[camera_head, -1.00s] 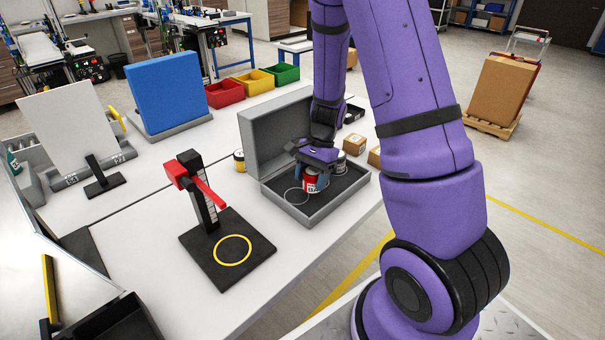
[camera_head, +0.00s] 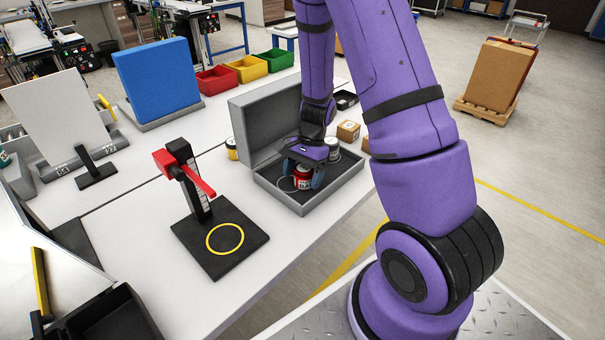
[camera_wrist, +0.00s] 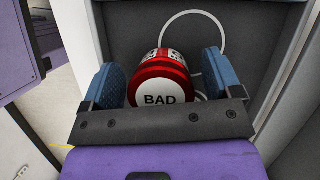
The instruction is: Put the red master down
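The red master, a red can (camera_head: 302,180) with a white disc marked BAD, stands in the open grey case (camera_head: 300,207). It also shows in the wrist view (camera_wrist: 160,98). My gripper (camera_head: 302,178) reaches down into the case with one blue finger on each side of the can. In the wrist view my gripper (camera_wrist: 165,85) is open, with a small gap at the right finger; contact at the left finger is hard to tell. A pale ring outline on the case floor passes beside the can. The can's base is partly hidden.
The case's raised lid (camera_head: 262,125) is at the left. A black gauge stand (camera_head: 190,180) with a red arm and yellow ring stands left. Small brown boxes (camera_head: 348,131) lie right of the case.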

